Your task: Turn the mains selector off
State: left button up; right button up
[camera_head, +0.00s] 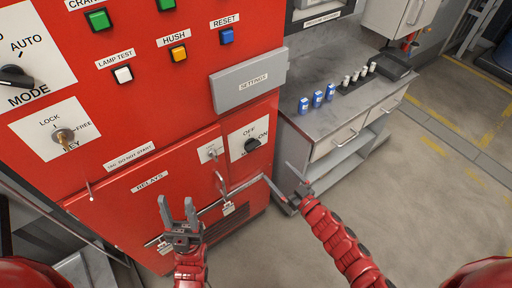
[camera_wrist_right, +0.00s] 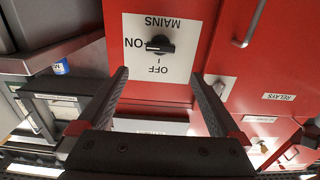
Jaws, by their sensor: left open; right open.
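The mains selector is a small black knob (camera_head: 252,145) on a white plate (camera_head: 234,146) at the lower right of the red panel. In the right wrist view the knob (camera_wrist_right: 160,45) appears upside down, its handle lying sideways with its marked end toward ON; OFF is a quarter turn away. My right gripper (camera_head: 279,174) is open, in front of and below the plate. In its wrist view the fingertips (camera_wrist_right: 160,75) are spread wide, with the knob beyond the gap, not touched. My left gripper (camera_head: 177,204) is open and empty before the lower red door.
A grey settings cover (camera_head: 248,83) juts out above the selector. A grey cabinet (camera_head: 340,110) with blue and white items stands at right. Floor is clear at lower right.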

aim_at(255, 148)
jog(key=p+x, duration=0.1)
jog(key=x, duration=1.2)
jog(key=shift+w+a+f+p, duration=0.1)
jog(key=shift+w+a+p, duration=0.15)
jog(key=shift+p, duration=0.1)
jog(key=c, duration=1.2)
jog(key=shift+c, duration=0.2)
